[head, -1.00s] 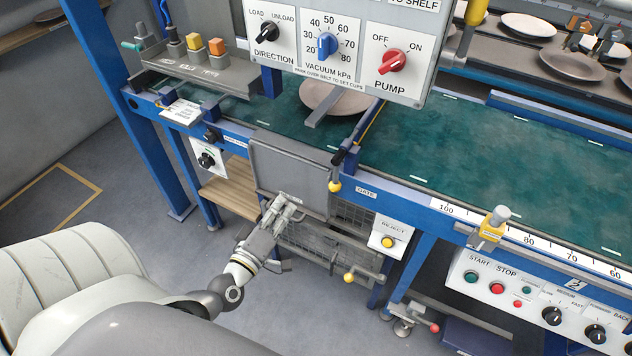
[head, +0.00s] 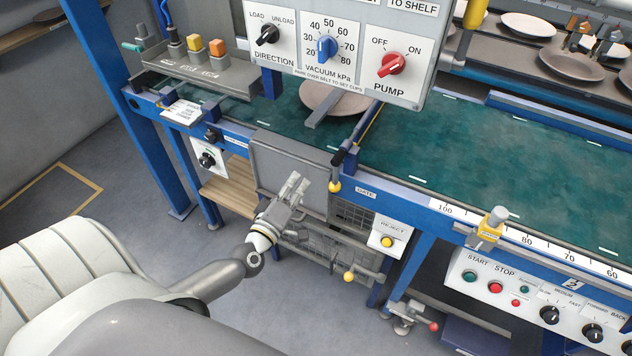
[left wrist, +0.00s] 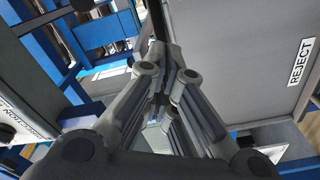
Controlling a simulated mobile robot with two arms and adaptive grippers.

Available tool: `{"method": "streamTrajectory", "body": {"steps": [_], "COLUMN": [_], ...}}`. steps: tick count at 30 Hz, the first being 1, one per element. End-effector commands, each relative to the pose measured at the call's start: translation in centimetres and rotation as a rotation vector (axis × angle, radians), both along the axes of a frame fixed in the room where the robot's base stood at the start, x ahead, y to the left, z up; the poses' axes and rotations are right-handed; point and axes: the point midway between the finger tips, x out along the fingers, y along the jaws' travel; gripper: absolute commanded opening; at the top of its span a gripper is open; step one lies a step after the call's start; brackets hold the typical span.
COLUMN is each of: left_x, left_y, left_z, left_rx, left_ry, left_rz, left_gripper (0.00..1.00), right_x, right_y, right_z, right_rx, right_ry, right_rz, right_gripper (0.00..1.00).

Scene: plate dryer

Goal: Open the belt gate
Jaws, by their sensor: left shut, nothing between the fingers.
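The belt gate (head: 364,127) is a narrow bar with a yellow edge lying across the green belt. A plate (head: 336,97) lies on the belt left of the gate, partly behind the control panel. My left gripper (head: 297,182) is shut and empty, in front of a grey panel (head: 285,165), left of the yellow knob. In the left wrist view its fingers (left wrist: 166,65) are together beside a grey surface marked REJECT. My right gripper is not in view.
A control panel (head: 335,45) hangs above the belt. The belt (head: 480,150) right of the gate is clear.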

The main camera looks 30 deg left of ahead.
Motion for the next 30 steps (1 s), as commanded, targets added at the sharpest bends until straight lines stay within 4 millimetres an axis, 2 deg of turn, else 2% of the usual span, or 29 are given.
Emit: {"method": "streamTrajectory", "body": {"steps": [1,5,7,13,30], "left_x": [1.1,3.0,3.2,3.9,4.0], "left_y": [0.1,0.3,-1.0,-2.7,-3.2], "left_z": [0.2,0.2,-0.6,-1.5,-1.8], "left_rx": [0.001,0.001,-0.002,0.0,-0.013], "left_ry": [-0.003,-0.003,0.001,0.0,-0.001], "left_rz": [0.0,0.001,-0.002,-0.001,0.0], "left_gripper": [0.0,0.0,0.0,0.0,0.0], "right_x": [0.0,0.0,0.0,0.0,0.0], "right_y": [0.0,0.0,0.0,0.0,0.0], "right_z": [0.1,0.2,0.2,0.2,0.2], "right_rx": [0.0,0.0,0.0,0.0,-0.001], "right_ry": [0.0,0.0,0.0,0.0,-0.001], "right_rz": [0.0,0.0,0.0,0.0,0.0], "right_gripper": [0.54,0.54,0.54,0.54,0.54]}}
